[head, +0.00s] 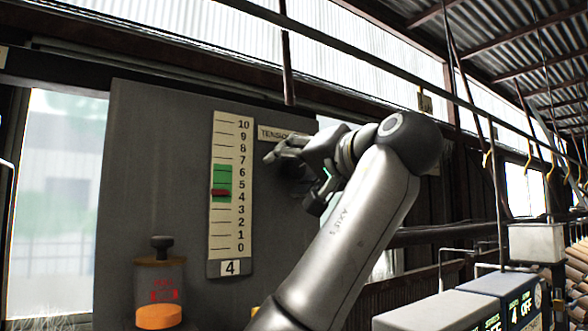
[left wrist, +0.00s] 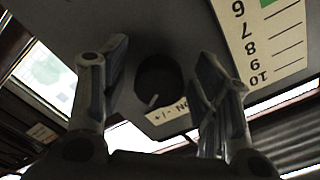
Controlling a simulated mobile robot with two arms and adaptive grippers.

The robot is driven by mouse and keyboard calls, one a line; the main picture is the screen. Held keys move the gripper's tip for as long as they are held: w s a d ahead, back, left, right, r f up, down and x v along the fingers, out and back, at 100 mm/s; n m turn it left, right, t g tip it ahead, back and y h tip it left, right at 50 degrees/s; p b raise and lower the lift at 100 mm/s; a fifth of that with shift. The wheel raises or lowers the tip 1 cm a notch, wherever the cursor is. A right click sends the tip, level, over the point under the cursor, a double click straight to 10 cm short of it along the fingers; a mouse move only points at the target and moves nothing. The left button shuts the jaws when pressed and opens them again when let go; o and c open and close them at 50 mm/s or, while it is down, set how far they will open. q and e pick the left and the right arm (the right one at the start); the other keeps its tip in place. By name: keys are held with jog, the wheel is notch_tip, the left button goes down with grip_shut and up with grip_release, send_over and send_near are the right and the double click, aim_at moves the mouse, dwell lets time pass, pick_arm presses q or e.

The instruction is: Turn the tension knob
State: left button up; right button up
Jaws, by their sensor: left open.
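The tension knob (left wrist: 157,80) is dark and round with a pale mark, and shows in the left wrist view on the grey panel. My left gripper (head: 291,178) is open at the panel beside the "TENSION" label (head: 277,134). In the left wrist view its fingers (left wrist: 161,60) stand apart on either side of the knob; I cannot tell whether they touch it. The 0–10 scale (head: 232,228) has a green band (head: 222,175), and its red pointer (head: 220,193) is between 4 and 5. My right gripper is not in view.
A plate reading 4 (head: 231,268) is under the scale. Grey boxes (head: 430,312) and hanging hooks (head: 487,160) are on the right.

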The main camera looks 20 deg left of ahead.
pick_arm(q)
jog(key=v, duration=0.7)
jog(key=shift+s+d, duration=0.15)
jog(key=shift+d, duration=0.05)
dwell(0.4)
